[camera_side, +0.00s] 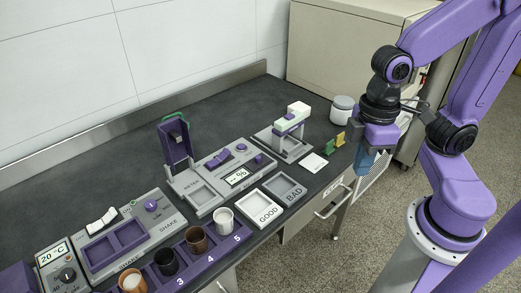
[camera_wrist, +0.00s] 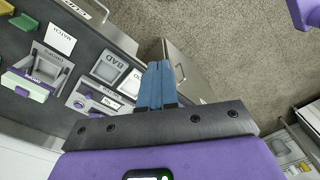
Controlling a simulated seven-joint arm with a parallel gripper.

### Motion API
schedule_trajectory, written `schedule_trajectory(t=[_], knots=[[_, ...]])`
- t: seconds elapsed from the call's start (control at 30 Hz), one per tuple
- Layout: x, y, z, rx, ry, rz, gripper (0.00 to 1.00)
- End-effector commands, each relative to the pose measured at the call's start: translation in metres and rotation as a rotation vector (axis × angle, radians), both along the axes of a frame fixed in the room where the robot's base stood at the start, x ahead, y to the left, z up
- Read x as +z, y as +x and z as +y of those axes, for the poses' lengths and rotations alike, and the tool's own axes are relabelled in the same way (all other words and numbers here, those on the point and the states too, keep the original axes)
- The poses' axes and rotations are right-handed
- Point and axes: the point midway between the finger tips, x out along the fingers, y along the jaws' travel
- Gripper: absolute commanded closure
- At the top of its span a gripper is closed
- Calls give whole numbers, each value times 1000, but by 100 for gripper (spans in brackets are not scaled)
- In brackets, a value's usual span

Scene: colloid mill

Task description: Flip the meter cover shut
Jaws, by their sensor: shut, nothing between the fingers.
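The purple meter cover (camera_side: 176,142) with a green edge stands open, upright at the back of the grey meter (camera_side: 203,198) in the side view. The meter's shallow recess in front of it is exposed. I do not make out the cover in the wrist view. My gripper (camera_side: 364,172) hangs at the right, beyond the counter's front edge and well apart from the cover. Its blue fingers are shut together and empty, and they also show in the wrist view (camera_wrist: 158,66).
A display unit (camera_side: 236,178) adjoins the meter. GOOD (camera_side: 258,208) and BAD (camera_side: 285,188) trays lie in front. Cups (camera_side: 223,218) stand in a purple rack, left.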

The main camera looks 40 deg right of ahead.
Motion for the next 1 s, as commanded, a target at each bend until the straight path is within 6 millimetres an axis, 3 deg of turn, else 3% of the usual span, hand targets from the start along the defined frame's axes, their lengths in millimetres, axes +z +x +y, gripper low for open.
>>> schedule_trajectory(t=[0.23, 0.5, 0.77, 1.0], knots=[[1, 63, 25, -359, -11, 65, 100], [-7, 140, 35, -750, -16, 140, 100], [-26, 216, 23, -1121, -16, 219, 100], [-51, 283, -8, -1460, -10, 299, 100]])
